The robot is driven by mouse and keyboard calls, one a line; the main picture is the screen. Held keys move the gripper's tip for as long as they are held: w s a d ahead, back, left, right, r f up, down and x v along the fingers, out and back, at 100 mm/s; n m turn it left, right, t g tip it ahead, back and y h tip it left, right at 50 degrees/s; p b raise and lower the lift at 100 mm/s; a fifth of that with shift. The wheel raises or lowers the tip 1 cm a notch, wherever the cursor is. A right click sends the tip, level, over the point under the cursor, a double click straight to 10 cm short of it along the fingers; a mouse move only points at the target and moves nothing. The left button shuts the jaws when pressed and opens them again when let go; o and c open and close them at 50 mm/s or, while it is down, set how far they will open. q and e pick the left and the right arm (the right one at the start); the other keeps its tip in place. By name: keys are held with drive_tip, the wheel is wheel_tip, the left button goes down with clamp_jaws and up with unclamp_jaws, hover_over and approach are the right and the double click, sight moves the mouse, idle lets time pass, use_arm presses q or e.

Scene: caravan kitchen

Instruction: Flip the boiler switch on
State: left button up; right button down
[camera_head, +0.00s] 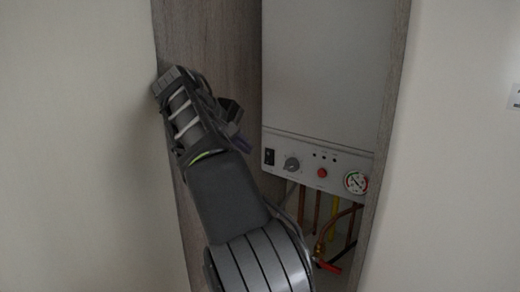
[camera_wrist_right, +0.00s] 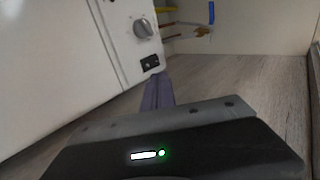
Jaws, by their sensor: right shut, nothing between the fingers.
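The boiler (camera_head: 325,70) is a white box in a wooden niche, with a control panel along its bottom. The boiler switch (camera_head: 269,156) is a small black rocker at the panel's left end, left of a grey knob (camera_head: 292,164). My right gripper (camera_head: 241,145) is left of the switch, its purple fingers shut and empty. In the right wrist view the fingertips (camera_wrist_right: 158,79) appear just below the switch (camera_wrist_right: 151,62); I cannot tell whether they touch the panel. The rocker's position is too small to read. My left gripper is not in view.
A red button (camera_head: 322,173) and a pressure gauge (camera_head: 356,182) sit further right on the panel. Copper and yellow pipes (camera_head: 333,215) and a red valve handle (camera_head: 328,266) are below. Wooden side walls (camera_head: 393,90) bound the niche closely.

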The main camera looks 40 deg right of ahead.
drive_tip(key=shift+w+d+r, duration=0.1)
drive_tip(key=shift+w+r, duration=0.05)
drive_tip(key=shift+r, duration=0.05)
drive_tip(key=shift+f, duration=0.1)
approach(267, 164)
drive_tip(key=x, duration=0.4)
drive_tip(key=shift+d+f, duration=0.2)
drive_tip(key=shift+d, duration=0.05)
drive_tip(key=shift+w+d+f, duration=0.2)
drive_tip(key=shift+d+f, duration=0.25)
drive_tip(key=shift+f, duration=0.05)
